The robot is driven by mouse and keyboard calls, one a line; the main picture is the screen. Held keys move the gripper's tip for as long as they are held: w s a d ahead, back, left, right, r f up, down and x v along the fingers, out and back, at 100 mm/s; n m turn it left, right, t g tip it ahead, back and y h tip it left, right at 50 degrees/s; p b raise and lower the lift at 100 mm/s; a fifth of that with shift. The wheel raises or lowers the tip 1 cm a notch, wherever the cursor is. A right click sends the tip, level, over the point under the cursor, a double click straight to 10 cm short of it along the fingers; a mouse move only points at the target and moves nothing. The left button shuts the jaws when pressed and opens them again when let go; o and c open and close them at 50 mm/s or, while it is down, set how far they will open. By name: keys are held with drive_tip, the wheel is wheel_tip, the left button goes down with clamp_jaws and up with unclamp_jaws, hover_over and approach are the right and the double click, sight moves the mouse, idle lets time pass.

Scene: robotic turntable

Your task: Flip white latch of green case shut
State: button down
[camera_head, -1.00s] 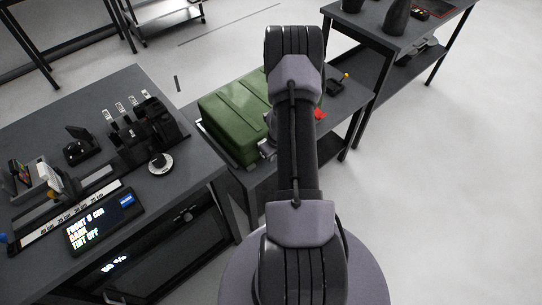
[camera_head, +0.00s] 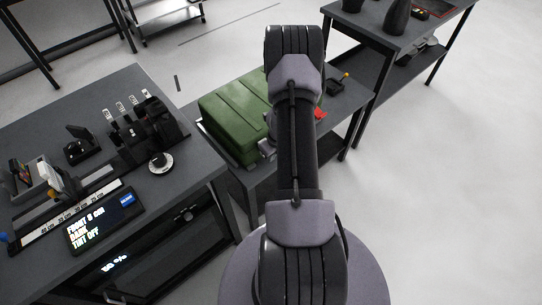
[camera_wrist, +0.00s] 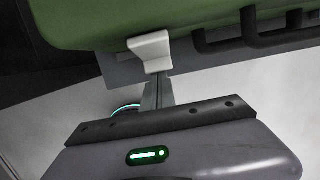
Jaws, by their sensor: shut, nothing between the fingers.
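The green case (camera_head: 233,117) sits on the grey table left of my arm in the head view. In the wrist view its green side (camera_wrist: 100,22) fills the top. The white latch (camera_wrist: 151,50) hangs at the case's lower edge in the wrist view. My gripper (camera_wrist: 156,82) is shut and empty, its fingertips right at the latch's lower end; I cannot tell whether they touch it. In the head view my arm hides the latch and most of the gripper.
A dark handle or rail (camera_wrist: 255,42) runs along the case right of the latch. A red item (camera_head: 320,114) and a small joystick-like device (camera_head: 338,83) lie on the table right of my arm. A workbench with a display (camera_head: 104,218) stands at the left.

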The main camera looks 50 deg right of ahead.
drive_tip(key=shift+r, duration=0.1)
idle(0.3)
drive_tip(key=shift+r+p, duration=0.7)
drive_tip(key=shift+p, duration=0.1)
